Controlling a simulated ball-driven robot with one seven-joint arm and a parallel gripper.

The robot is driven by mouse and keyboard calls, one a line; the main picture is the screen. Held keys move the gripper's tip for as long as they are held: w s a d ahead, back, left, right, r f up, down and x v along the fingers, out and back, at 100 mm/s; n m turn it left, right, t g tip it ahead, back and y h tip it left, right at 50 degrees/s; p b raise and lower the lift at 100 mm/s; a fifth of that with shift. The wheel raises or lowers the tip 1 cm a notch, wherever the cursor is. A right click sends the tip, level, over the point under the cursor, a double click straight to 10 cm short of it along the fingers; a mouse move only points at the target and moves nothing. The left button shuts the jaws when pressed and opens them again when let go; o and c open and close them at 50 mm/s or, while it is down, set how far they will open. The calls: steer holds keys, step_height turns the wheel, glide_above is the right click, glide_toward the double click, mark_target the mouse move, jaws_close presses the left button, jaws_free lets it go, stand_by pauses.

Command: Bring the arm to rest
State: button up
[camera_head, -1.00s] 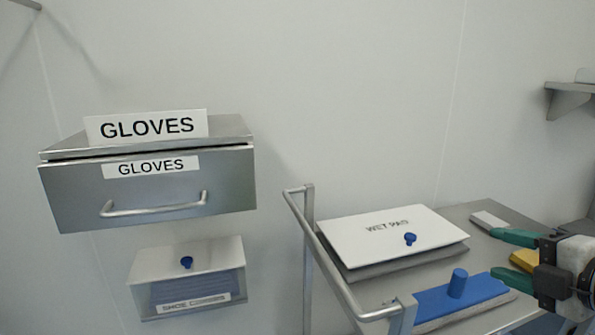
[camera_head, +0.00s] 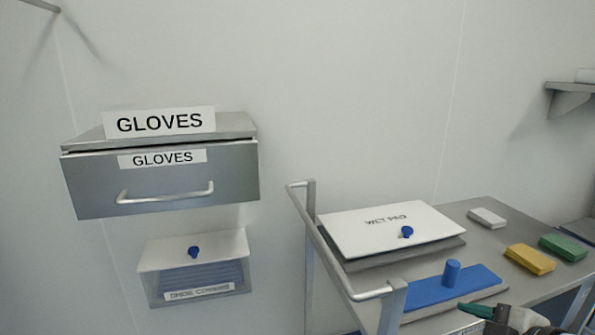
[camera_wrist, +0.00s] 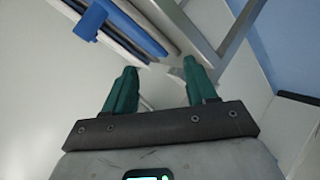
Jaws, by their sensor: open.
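My gripper (camera_head: 480,318) is at the lower right of the head view, low in front of the steel cart, and only part of it shows. In the wrist view its two green fingers (camera_wrist: 158,85) are apart with nothing between them. Beyond the fingertips in the wrist view are the cart's metal frame (camera_wrist: 238,35) and a blue piece with a round knob (camera_wrist: 88,24). I see no object held.
A steel cart (camera_head: 485,238) carries a white WET PAD lid (camera_head: 350,232), a blue block with a knob (camera_head: 425,291), and white (camera_head: 487,218), yellow (camera_head: 530,259) and green (camera_head: 563,248) blocks. A closed GLOVES drawer (camera_head: 100,190) and a shoe-cover box (camera_head: 160,258) are on the wall, left.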

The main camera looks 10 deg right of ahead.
steer(key=s+a+f+m+g, duration=0.3)
steer(key=s+a+f+m, duration=0.1)
steer(key=f, duration=0.5)
steer(key=s+a+f+m+g, duration=0.3)
steer(key=s+a+f, duration=0.15)
steer(key=f, duration=0.35)
steer(key=s+f+m+g+h, duration=0.1)
steer(key=s+f+m+g, duration=0.35)
steer(key=s+f, duration=0.75)
step_height(320, 180, up, 16)
steer(key=s+p, duration=0.1)
steer(key=p, duration=1.2)
steer(key=shift+s+a+r+m+p, duration=0.15)
steer(key=shift+s+m+p, duration=0.1)
steer(key=shift+m+p, duration=0.15)
